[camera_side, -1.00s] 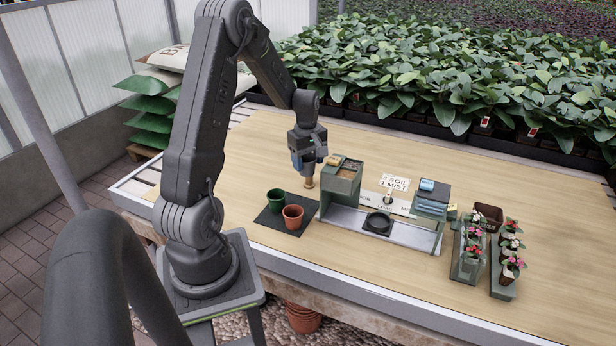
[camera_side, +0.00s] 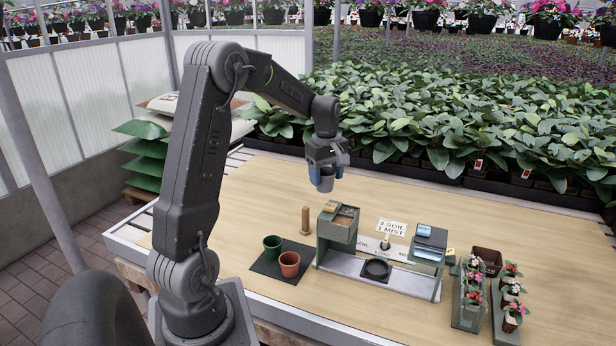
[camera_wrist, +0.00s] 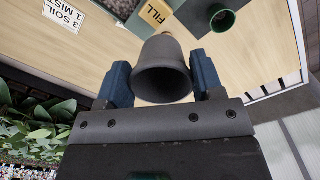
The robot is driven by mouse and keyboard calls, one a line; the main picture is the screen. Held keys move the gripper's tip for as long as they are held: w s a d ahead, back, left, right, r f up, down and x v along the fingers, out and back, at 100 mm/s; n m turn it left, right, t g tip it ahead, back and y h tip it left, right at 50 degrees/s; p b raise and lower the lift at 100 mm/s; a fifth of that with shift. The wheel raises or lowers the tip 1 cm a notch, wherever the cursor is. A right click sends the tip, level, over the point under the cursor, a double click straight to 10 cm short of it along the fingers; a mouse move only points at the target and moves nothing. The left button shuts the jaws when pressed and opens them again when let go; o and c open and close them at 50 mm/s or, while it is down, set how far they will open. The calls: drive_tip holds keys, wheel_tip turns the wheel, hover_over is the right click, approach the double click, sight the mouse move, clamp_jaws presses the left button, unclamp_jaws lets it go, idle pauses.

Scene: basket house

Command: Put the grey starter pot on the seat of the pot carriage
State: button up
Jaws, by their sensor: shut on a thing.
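My gripper (camera_side: 326,170) is shut on the grey starter pot (camera_side: 325,183), holding it high in the air, well above the bench. In the wrist view the grey pot (camera_wrist: 162,62) sits between the two blue fingers (camera_wrist: 163,82). Its wide mouth faces the wrist and its narrow end points away. The pot carriage's seat is a black ring (camera_side: 376,269) on the pale rail, in front of the LOAD label. The seat looks empty. The held pot is up and to the left of it in the side view.
A wooden peg (camera_side: 305,220) stands left of the soil hopper (camera_side: 338,222). Green (camera_side: 272,245) and terracotta (camera_side: 289,264) pots stand on a dark mat. Right of the seat are the grey-green mister stand (camera_side: 430,245), a brown basket (camera_side: 487,259) and flower trays. The bench's back is clear.

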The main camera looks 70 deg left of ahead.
drive_tip(key=w+d+m, duration=0.2)
drive_tip(key=w+d, duration=0.9)
drive_tip(key=d, duration=0.2)
drive_tip(key=shift+s+f, duration=0.2)
drive_tip(key=shift+f, duration=10.15)
drive_tip(key=shift+f, duration=0.2)
drive_tip(key=o, duration=1.2)
drive_tip(key=shift+c, duration=0.2)
wheel_tip(320, 180, up, 8)
